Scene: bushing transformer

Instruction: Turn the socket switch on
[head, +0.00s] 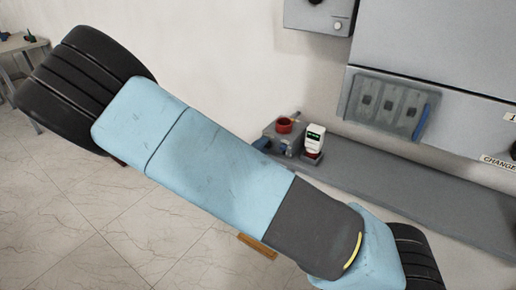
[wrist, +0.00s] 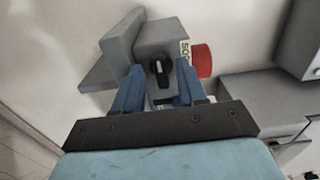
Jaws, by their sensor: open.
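The socket switch (wrist: 159,70) is a black rotary knob with a pale mark, on the face of a grey box (wrist: 165,38). In the wrist view, my gripper (wrist: 158,67) is open, with one blue finger on each side of the knob. I cannot tell whether either finger touches it. A red round socket part (wrist: 201,60) and a white label starting "SO" sit right of the knob. In the head view, the box with its red part (head: 285,125) shows beyond my arm; the knob is hidden there.
A white device with a green display (head: 314,139) stands beside the box in the head view. A long grey ledge (head: 410,182) runs right along the wall. A grey panel with several switches (head: 388,105) is above it. Open tiled floor lies at the left.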

